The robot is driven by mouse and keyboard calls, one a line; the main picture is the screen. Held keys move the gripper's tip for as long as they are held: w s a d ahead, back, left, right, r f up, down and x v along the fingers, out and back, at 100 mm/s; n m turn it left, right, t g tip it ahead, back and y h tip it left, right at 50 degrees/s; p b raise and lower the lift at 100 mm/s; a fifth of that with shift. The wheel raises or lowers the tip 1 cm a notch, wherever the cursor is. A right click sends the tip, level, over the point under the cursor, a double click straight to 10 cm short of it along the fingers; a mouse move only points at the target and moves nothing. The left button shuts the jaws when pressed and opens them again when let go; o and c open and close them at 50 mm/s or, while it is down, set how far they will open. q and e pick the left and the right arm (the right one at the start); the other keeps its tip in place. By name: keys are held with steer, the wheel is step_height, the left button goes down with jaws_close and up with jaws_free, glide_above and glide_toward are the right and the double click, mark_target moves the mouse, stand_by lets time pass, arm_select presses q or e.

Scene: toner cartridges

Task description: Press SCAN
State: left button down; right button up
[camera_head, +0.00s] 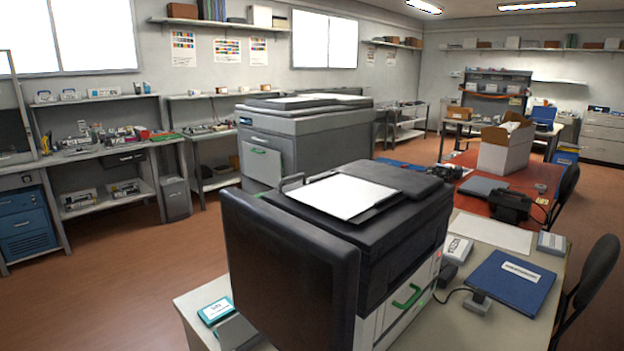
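A black and white printer (400,235) stands on the near table, with white paper (343,196) lying on its top. A large dark panel (285,275) faces me on its left side. A green handle (407,296) is on its white front, which faces right. No button marked SCAN can be made out from here; the printer's front shows only at a steep angle. A second, grey copier (300,130) stands farther back, with a small dark display at its upper left. Neither of my grippers is in view.
The near table (450,325) also holds a blue folder (511,282), a small grey device (478,302) with a cable, and a teal-and-white box (215,310). Black chairs (592,275) stand at the right. Open brown floor (120,270) lies at the left.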

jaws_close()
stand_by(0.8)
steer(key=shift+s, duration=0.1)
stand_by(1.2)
